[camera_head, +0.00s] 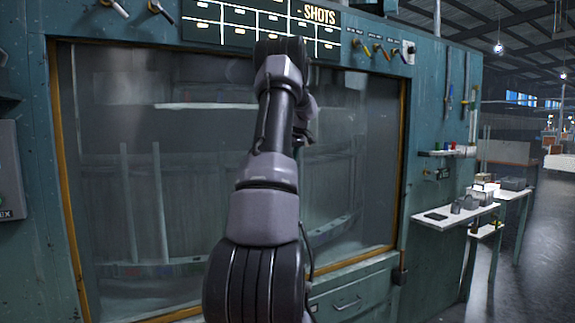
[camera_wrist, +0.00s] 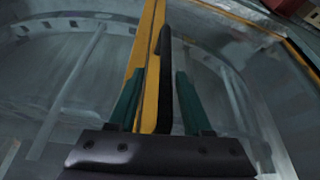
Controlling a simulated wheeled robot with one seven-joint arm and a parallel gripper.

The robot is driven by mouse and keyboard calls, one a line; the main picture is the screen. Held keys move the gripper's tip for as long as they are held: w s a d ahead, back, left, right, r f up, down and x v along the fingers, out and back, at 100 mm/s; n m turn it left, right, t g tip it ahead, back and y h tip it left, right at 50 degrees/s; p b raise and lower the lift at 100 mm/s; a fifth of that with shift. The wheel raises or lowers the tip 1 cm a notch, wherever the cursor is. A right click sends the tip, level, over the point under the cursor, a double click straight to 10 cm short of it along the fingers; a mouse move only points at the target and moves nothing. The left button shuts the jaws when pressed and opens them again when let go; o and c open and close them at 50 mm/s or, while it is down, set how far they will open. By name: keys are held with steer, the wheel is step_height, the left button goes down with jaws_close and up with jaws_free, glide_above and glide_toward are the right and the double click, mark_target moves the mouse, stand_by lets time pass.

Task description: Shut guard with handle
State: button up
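The guard is a pair of clear panes in yellow-edged frames on the teal machine; its left pane (camera_head: 110,150) and right pane (camera_head: 365,150) show in the head view. My arm hides the middle there, including my gripper's fingers. In the wrist view two yellow frame edges (camera_wrist: 148,45) run side by side with a thin dark line between them. A black bar handle (camera_wrist: 165,75) stands along the right-hand edge. My gripper (camera_wrist: 160,85) has its two green fingers apart, with the handle and yellow edges in view between them. I cannot tell whether either finger touches the handle.
A control box (camera_head: 10,170) is at the left edge. A drawer (camera_head: 348,302) is below the guard. A side shelf (camera_head: 455,215) with small parts projects at the right, with a bench (camera_head: 505,190) behind it. The floor (camera_head: 545,240) at far right is clear.

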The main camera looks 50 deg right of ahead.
steer(key=shift+r, duration=0.15)
steer(key=v, duration=1)
steer(key=shift+r, duration=0.25)
steer(key=w+a+r+m+t, duration=0.1)
steer(key=a+r, duration=0.2)
steer(key=a, duration=1.4)
steer(key=w+a+r, duration=0.1)
steer(key=a+r, duration=0.2)
steer(key=a, duration=1.4)
steer(key=s+a+f+m+y, duration=0.1)
steer(key=s+a+f, duration=0.3)
steer(key=s+a, duration=0.4)
steer(key=s+a+f+t+y, duration=0.1)
steer(key=s+a+f, duration=0.4)
steer(key=s+a, duration=0.4)
steer(key=a, duration=0.6)
steer(key=shift+s+m+t+y, duration=0.3)
steer(key=shift+s+m, duration=0.05)
steer(key=shift+m, duration=0.05)
